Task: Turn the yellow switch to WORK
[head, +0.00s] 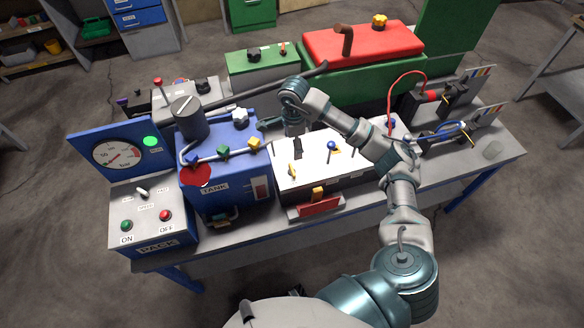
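A small yellow switch lever (292,170) stands on the left part of the white-topped panel (318,168) in the middle of the bench. Its labels are too small to read, so I cannot tell its position. My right gripper (281,138) hangs above the back left of this panel, near the blue tank. Its dark fingers look spread, with nothing seen between them. It appears apart from the yellow lever. My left gripper is out of view.
Left of the panel stand the blue tank (215,204) with coloured valves and the grey PACK box (150,238) with a gauge. A blue-knobbed lever (331,146) is on the same panel. A red-topped green machine (362,48) stands behind.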

